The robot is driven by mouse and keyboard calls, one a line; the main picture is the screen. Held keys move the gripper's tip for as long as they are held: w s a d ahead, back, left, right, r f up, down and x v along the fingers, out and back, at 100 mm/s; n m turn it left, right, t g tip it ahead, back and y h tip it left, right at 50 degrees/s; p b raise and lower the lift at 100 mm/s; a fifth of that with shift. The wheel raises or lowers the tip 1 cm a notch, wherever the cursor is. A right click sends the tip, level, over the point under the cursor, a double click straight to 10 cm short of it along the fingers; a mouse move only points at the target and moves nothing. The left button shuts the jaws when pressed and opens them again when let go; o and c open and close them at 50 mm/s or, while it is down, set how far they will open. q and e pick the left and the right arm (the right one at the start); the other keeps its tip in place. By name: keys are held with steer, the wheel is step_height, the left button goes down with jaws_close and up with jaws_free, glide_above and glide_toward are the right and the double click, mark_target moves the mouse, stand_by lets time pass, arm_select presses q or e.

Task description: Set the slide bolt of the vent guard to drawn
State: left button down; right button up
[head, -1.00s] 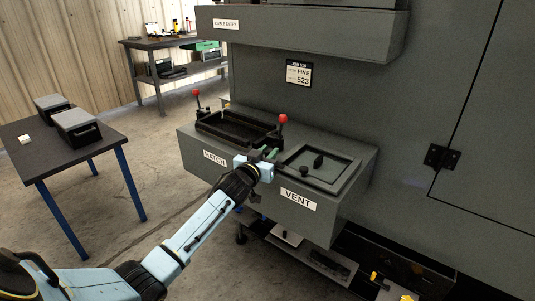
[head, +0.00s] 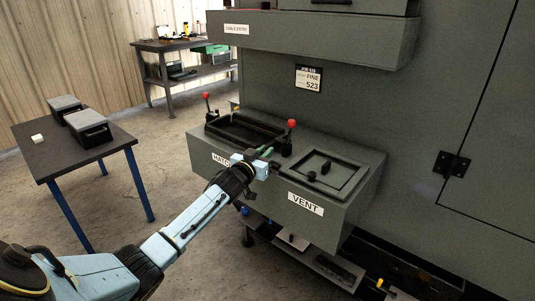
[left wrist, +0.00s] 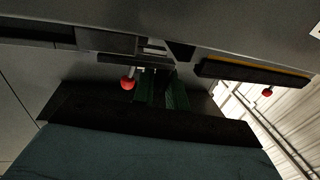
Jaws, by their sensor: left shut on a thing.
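The vent guard (head: 337,176) is a dark grey framed panel on the box top, above the VENT label (head: 305,204). My left gripper (head: 265,153) is at the box's front edge, between the hatch recess and the vent guard, left of the guard. Its green fingers are shut on a small part, which I take to be the slide bolt; the fingers hide it. The fingers (left wrist: 162,92) also show in the left wrist view, with dark parts around them. My right gripper is not in view.
A red-knobbed lever (head: 291,124) stands close behind my left gripper; another (head: 206,96) stands at the hatch recess's far left. The cable entry ledge (head: 310,38) overhangs behind. A side table (head: 90,155) with two grey-lidded boxes stands left.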

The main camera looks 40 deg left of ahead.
arm_select(q)
steer(key=c, duration=1.5)
jaws_free()
steer(key=shift+a, duration=0.35)
steer(key=shift+d, duration=0.1)
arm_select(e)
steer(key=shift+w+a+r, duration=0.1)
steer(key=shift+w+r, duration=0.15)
